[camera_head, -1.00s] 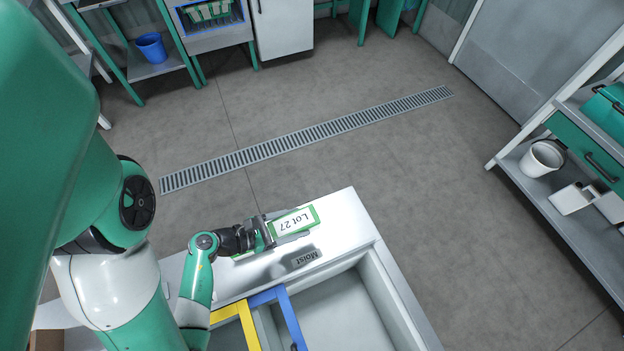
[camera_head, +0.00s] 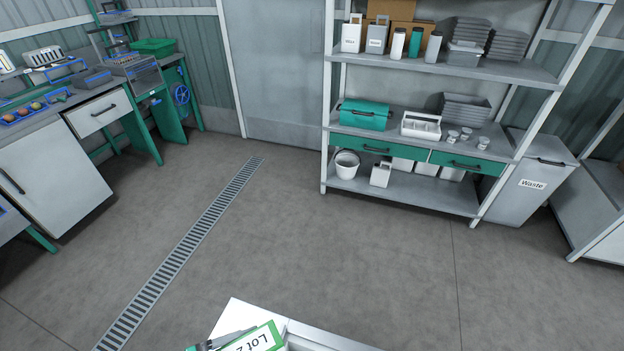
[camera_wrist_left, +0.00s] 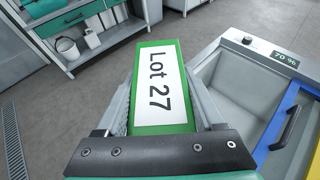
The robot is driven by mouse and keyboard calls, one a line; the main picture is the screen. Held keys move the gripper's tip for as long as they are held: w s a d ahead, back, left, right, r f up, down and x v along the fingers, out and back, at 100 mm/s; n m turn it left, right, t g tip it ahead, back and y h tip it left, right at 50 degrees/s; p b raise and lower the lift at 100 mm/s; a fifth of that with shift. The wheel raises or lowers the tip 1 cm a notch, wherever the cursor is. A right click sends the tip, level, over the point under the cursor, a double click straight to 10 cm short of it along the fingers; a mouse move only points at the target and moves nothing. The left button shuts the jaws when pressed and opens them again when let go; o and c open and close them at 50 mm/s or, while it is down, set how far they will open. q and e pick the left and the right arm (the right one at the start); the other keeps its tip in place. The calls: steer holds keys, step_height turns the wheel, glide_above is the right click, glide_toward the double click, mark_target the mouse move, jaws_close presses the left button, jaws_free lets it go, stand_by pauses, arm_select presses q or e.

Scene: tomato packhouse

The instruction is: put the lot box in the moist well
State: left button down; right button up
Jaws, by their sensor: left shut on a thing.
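The lot box (camera_wrist_left: 160,120), green with a white "Lot 27" label, is held between the jaws of my left gripper (camera_wrist_left: 160,88). In the head view only the box's label end (camera_head: 258,341) shows at the bottom edge, beside part of my left gripper (camera_head: 215,343). In the left wrist view an open grey well (camera_wrist_left: 243,88) lies to the right of the box, beside a blue-framed part (camera_wrist_left: 284,132) with a dark handle. No "Moist" label is readable now. My right gripper is out of view.
The bench corner (camera_head: 238,312) shows at the bottom of the head view. A "70 %" display (camera_wrist_left: 285,59) sits on the well's far rim. A shelf rack (camera_head: 450,70), a waste bin (camera_head: 530,185) and a floor drain (camera_head: 185,250) stand away across open floor.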

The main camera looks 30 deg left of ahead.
mark_target(270, 338)
arm_select(q)
steer(key=shift+m+g+h, duration=0.3)
steer(key=shift+m+h, duration=0.3)
steer(key=shift+h, duration=0.1)
steer(key=w+d+r, duration=0.2)
steer(key=w, duration=0.1)
steer(key=shift+d+r, duration=0.3)
steer(key=shift+r, duration=0.05)
steer(key=shift+w+a, duration=0.1)
steer(key=shift+w, duration=0.25)
step_height(270, 338, up, 32)
steer(key=n+y+p, duration=0.1)
steer(key=p, duration=3.7)
steer(key=shift+s+a+r, duration=0.15)
steer(key=shift+s, duration=0.05)
steer(key=shift+t, duration=0.4)
